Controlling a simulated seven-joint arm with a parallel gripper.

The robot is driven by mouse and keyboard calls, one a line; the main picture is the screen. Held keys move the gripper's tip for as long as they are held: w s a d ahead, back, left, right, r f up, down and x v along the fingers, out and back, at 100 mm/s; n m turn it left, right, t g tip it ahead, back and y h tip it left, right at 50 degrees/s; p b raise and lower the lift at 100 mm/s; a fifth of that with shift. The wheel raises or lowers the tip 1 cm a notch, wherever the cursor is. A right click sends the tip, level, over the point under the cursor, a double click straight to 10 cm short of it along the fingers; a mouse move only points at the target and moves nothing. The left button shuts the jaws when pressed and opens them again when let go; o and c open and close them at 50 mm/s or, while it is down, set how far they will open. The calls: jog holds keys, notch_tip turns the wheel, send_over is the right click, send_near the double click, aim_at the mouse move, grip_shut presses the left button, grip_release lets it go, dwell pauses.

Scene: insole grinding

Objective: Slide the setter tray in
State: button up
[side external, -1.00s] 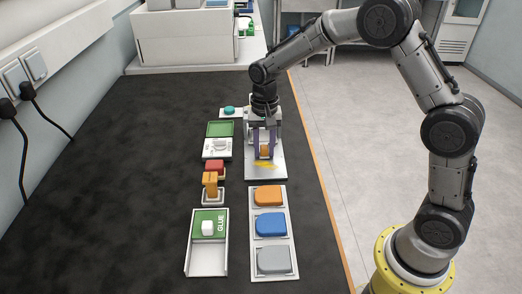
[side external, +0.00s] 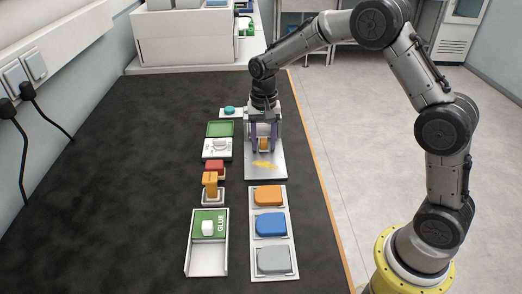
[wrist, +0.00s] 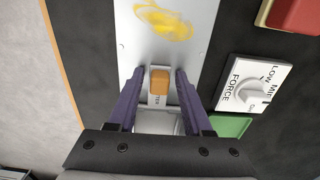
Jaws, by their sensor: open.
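The setter tray shows mainly as its orange handle (side external: 263,145) on the long pale metal plate, in front of a pale housing. In the wrist view the orange handle (wrist: 160,80) sits beside partly hidden lettering ending in "TER". My gripper (side external: 264,151) is open. Its two purple fingers straddle the handle, one on each side, with gaps visible in the wrist view (wrist: 158,72). The rest of the tray is hidden by my gripper and the housing.
A yellow smear (side external: 264,164) marks the plate (side external: 265,175) in front of the handle. A white FORCE dial (wrist: 252,86) stands beside the plate. A holder (side external: 287,232) with orange, blue and grey pads and a GLUE tray (side external: 221,217) lie nearer the camera.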

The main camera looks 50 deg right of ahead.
jog(key=shift+r, duration=3.5)
jog(key=shift+r, duration=0.3)
jog(key=s+a+r+n+t, duration=0.2)
jog(key=s+r+t, duration=0.2)
jog(key=s+r, duration=0.9)
jog(key=s+f+n, duration=0.2)
jog(key=s+n, duration=0.1)
jog(key=s, duration=0.5)
jog(key=s+f+n+t, duration=0.1)
jog(key=s+f+n, duration=0.2)
jog(key=s, duration=0.5)
jog(key=shift+s+f+n+t, duration=0.3)
jog(key=shift+n, duration=0.2)
